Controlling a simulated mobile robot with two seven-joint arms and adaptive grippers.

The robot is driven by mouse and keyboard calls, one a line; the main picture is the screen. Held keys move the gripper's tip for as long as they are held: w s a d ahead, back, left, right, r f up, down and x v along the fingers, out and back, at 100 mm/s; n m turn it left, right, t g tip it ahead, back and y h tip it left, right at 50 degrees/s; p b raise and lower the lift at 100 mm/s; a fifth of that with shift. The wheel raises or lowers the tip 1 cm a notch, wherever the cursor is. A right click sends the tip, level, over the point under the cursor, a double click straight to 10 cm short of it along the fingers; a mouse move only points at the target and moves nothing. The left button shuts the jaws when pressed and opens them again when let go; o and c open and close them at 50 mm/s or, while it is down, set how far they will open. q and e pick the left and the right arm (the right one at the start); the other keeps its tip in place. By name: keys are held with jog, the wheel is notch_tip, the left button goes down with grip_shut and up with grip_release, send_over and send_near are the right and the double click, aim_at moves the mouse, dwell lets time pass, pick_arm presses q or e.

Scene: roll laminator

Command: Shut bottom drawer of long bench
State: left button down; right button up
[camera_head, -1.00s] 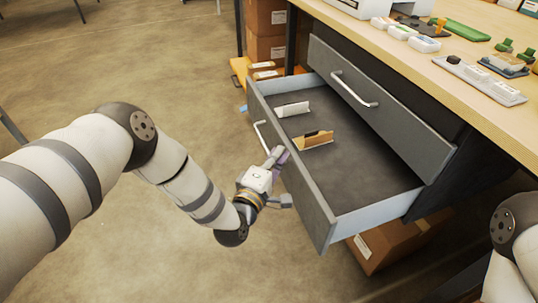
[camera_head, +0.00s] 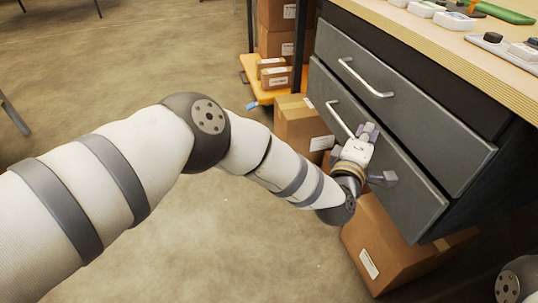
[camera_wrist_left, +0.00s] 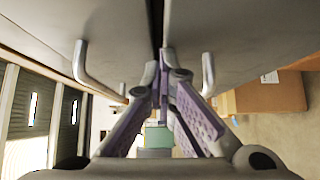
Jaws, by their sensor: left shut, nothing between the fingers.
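The long bench's bottom drawer (camera_head: 400,185) is a dark grey front with a bar handle (camera_head: 338,118). Its front now lies close under the upper drawer (camera_head: 410,90), and its inside is hidden. It looks flush or nearly so; a small remaining gap cannot be ruled out. My left gripper (camera_head: 368,130) is shut and empty, against or very near the bottom drawer's front, right of its handle. In the left wrist view its fingertips (camera_wrist_left: 162,62) meet at the dark seam between two grey fronts, with a handle on each side. My right gripper is out of view.
The wooden bench top (camera_head: 440,50) carries several small devices. A cardboard box (camera_head: 385,245) sits on the floor beneath the drawers, and another (camera_head: 300,122) stands left of them. More boxes stack on an orange-edged cart (camera_head: 262,92). The floor at left is open.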

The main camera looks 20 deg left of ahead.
pick_arm(q)
jog(key=shift+w+d+r, duration=0.15)
jog(key=shift+w+d, duration=0.4)
jog(key=shift+d, duration=0.15)
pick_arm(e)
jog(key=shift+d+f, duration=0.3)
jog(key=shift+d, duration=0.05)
pick_arm(q)
jog(key=shift+r, duration=0.1)
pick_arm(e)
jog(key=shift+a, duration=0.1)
